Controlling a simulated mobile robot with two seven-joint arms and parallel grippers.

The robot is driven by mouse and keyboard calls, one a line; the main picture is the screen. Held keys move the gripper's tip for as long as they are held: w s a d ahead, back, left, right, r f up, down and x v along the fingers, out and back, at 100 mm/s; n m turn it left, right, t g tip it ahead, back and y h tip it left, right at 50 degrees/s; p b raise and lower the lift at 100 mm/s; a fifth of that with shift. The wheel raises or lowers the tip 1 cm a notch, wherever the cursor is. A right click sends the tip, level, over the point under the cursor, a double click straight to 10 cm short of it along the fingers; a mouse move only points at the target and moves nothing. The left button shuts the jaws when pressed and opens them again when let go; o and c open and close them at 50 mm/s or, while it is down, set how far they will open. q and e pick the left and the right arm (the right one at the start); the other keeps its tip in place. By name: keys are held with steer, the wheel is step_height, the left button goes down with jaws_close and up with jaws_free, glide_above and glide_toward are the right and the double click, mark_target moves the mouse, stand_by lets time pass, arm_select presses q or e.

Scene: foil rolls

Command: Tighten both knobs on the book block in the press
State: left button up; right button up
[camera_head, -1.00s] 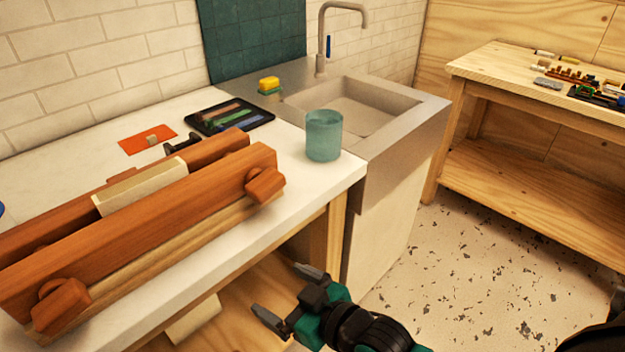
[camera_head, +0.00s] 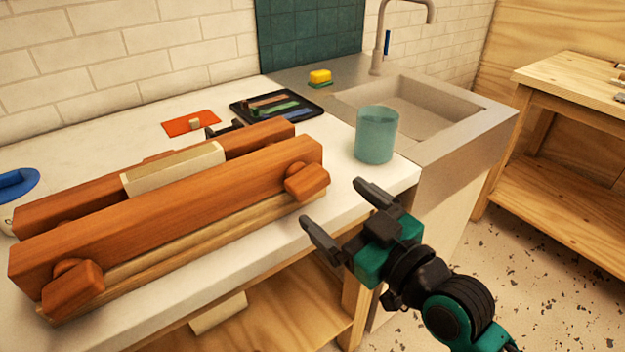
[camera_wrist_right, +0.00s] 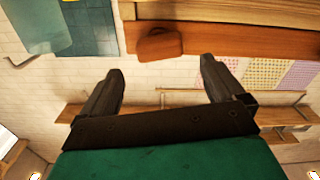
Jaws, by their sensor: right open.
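The wooden press (camera_head: 190,200) lies on the white worktop, its long reddish-brown beams running from front left to back right. The pale book block (camera_head: 175,168) is between the beams. One wooden knob (camera_head: 306,181) is on the front beam's right end. The other knob (camera_head: 73,288) is on its left end. My right gripper (camera_head: 340,211) is open and empty, just off the worktop's front edge, to the right of and below the right knob, apart from it. In the right wrist view, the open fingers (camera_wrist_right: 160,80) show with a knob (camera_wrist_right: 160,43) beyond them. My left gripper is not in view.
A teal cup (camera_head: 376,135) stands on the worktop near the sink (camera_head: 410,105). A black tray (camera_head: 277,107) with tools and an orange card (camera_head: 191,123) lie behind the press. A blue-topped object (camera_head: 18,186) is at the far left. A wooden shelf is below the worktop.

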mark_target(315, 187)
steer(key=x, duration=0.8)
steer(key=shift+c, duration=0.2)
